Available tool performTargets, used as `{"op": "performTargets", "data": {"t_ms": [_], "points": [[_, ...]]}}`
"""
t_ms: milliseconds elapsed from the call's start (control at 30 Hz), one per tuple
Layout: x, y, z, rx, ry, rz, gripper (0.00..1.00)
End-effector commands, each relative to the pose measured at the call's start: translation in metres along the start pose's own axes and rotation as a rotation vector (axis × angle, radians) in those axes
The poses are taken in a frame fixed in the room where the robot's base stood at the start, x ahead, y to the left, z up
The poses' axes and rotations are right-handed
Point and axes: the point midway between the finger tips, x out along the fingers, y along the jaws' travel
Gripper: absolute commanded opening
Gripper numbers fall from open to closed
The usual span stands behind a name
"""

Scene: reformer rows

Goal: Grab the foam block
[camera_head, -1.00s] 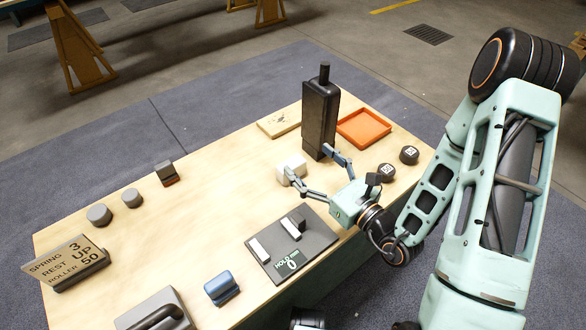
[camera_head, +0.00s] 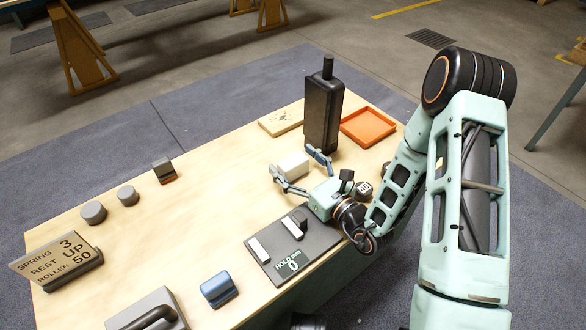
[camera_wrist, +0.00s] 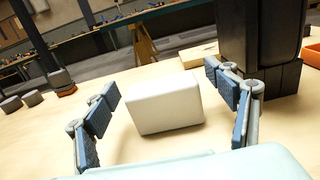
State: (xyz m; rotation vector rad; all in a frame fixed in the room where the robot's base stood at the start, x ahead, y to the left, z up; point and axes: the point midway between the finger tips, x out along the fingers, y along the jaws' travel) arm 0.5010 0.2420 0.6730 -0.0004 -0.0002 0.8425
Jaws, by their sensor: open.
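The foam block is a white, round-edged block (camera_head: 293,166) on the wooden table (camera_head: 190,225). In the wrist view the block (camera_wrist: 165,104) sits just ahead and between the two blue-padded fingers. My gripper (camera_head: 297,168) is open and low over the table, with the block at the mouth of its fingers. In the wrist view my gripper (camera_wrist: 168,112) shows a gap on both sides of the block, so neither pad appears to touch it.
A tall black bottle-like container (camera_head: 323,112) stands close behind the block, near the right finger. An orange tray (camera_head: 368,127) and a light board (camera_head: 281,121) lie beyond. A grey scale-like plate (camera_head: 292,244) lies in front. The table's left middle is clear.

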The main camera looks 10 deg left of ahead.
Motion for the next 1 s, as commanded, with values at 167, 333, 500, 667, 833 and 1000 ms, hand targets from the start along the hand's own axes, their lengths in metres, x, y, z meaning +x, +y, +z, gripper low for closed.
{"op": "performTargets", "data": {"t_ms": [167, 333, 500, 667, 833, 1000], "points": [[0.0033, 0.0003, 0.0004, 0.000, 0.000, 0.000, 0.78], [0.0030, 0.0002, 0.0004, 0.000, 0.000, 0.000, 0.71], [0.0029, 0.0001, 0.0004, 0.000, 0.000, 0.000, 0.52], [0.0028, 0.0000, 0.0003, 0.000, 0.000, 0.000, 0.43], [0.0028, 0.0000, 0.0003, 0.000, 0.000, 0.000, 0.43], [0.0029, -0.0002, 0.0041, -0.001, 0.000, 0.000, 0.43]]}}
